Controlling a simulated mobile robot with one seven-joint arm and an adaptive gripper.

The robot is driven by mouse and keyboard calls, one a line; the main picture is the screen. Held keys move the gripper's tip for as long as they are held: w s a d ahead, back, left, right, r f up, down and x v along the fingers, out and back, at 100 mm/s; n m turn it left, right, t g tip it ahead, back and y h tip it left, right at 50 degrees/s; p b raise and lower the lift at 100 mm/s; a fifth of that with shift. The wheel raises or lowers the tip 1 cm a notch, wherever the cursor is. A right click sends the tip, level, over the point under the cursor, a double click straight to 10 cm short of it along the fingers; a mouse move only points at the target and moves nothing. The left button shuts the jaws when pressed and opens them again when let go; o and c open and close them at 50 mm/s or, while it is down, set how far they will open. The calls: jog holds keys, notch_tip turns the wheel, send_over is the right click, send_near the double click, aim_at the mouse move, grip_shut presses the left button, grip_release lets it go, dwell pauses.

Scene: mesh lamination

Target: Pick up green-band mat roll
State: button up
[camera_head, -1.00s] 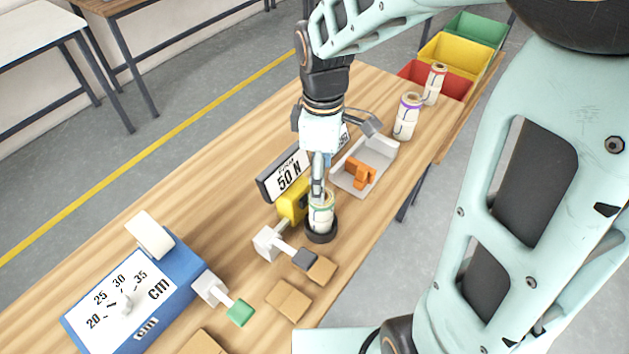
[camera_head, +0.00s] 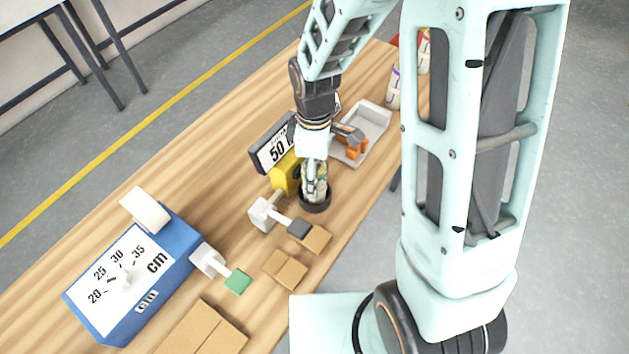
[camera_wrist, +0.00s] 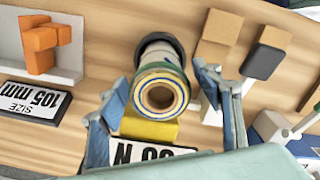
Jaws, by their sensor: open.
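The green-band mat roll (camera_wrist: 160,92) stands upright in a black round holder (camera_head: 316,204) beside the yellow gauge block. In the wrist view I look down on its open end, with a tan core and a dark green ring. My gripper (camera_head: 315,178) is directly over the roll in the head view, its fingers reaching down around the upper part. In the wrist view the two blue fingers (camera_wrist: 168,112) are spread, one on each side of the roll, with gaps visible. The gripper hides part of the roll in the head view.
The 50 N gauge (camera_head: 272,152) and yellow block (camera_head: 285,175) stand close behind-left. A grey tray with an orange part (camera_head: 356,150) is behind-right. The purple-band roll (camera_head: 394,88) is farther back. A blue cm gauge (camera_head: 150,300) and brown pads (camera_head: 284,270) lie nearer.

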jog(key=c, duration=1.5)
jog(key=shift+c, duration=0.2)
jog(key=shift+r, duration=0.1)
